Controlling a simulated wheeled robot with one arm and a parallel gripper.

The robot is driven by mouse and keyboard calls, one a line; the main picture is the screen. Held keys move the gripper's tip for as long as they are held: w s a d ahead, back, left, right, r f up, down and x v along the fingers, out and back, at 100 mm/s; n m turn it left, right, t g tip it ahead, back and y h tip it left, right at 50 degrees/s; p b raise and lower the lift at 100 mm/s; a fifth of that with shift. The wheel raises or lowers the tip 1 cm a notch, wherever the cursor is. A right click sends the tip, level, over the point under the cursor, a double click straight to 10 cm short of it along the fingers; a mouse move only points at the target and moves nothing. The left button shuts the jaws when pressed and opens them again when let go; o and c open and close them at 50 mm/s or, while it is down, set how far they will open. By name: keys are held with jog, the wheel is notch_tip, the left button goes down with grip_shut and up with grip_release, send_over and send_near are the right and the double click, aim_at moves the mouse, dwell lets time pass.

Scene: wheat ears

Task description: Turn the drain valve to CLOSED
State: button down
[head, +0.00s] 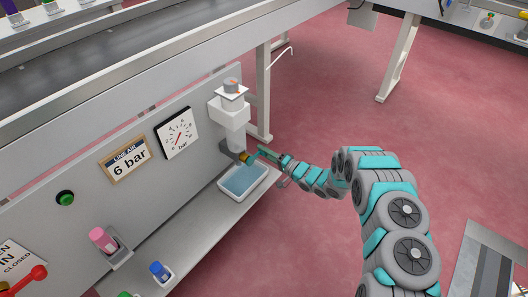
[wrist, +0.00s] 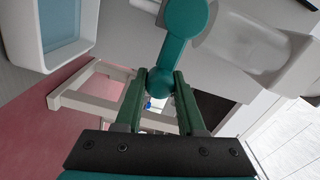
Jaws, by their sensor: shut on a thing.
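The drain valve's green lever (wrist: 172,48) runs from a round hub at the top of the wrist view down to a rounded end. My gripper (wrist: 158,92) is shut on that rounded end, one finger on each side. In the head view my gripper (head: 269,154) reaches in from the right, beside the brass-coloured valve fitting (head: 246,158) under the white filter unit (head: 231,112). The lever is largely hidden there by my gripper. No position marking for this lever can be read.
A white tray of bluish liquid (head: 222,191) sits below the valve; its rim also shows in the wrist view (wrist: 66,62). Open floor lies right.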

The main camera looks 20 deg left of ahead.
jog(key=shift+f, duration=0.1)
jog(key=c, duration=0.5)
grip_release()
jog(key=v, duration=0.7)
jog(key=shift+s+d+b, duration=0.15)
jog(key=shift+d+b, duration=0.2)
